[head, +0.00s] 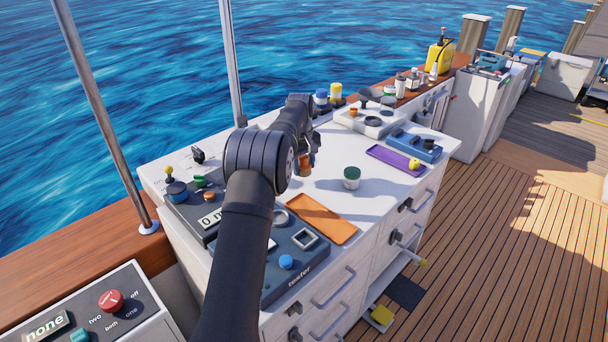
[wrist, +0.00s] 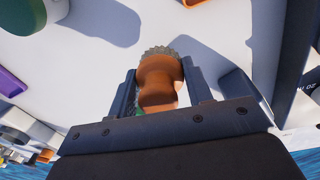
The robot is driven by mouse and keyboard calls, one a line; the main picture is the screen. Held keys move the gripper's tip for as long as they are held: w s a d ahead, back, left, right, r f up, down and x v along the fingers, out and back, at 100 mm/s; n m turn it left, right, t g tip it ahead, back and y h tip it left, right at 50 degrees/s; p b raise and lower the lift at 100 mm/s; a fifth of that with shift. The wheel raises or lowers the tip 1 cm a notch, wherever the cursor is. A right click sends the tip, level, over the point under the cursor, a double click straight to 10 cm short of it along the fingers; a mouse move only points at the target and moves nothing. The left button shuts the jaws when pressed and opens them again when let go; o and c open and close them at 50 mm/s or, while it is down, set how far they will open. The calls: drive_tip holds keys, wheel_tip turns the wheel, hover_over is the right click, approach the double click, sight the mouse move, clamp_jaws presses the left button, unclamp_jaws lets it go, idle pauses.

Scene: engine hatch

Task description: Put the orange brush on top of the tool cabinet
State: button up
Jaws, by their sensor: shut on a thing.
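My gripper (wrist: 158,92) is shut on the orange brush (wrist: 158,80), a rounded orange body with a grey, bristly edge. In the head view the brush (head: 306,166) shows as a small orange shape below my wrist, partly hidden by my arm. It is held over the white worktop; any gap beneath it is hard to judge. A white drawer cabinet (head: 372,232) carries this worktop. Another white cabinet (head: 478,110) stands at the back right with tools on top. I cannot tell which is the tool cabinet.
A yellow sprayer (head: 439,55) stands at the back. Drawer handles stick out in front.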

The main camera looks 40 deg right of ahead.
sight(304, 174)
drive_tip(key=shift+f, duration=1.95)
drive_tip(key=shift+f, duration=0.2)
drive_tip(key=o, duration=1)
drive_tip(key=shift+r, duration=0.1)
drive_tip(key=r, duration=1.2)
drive_tip(key=shift+a+r, duration=0.1)
drive_tip(key=shift+a, duration=0.25)
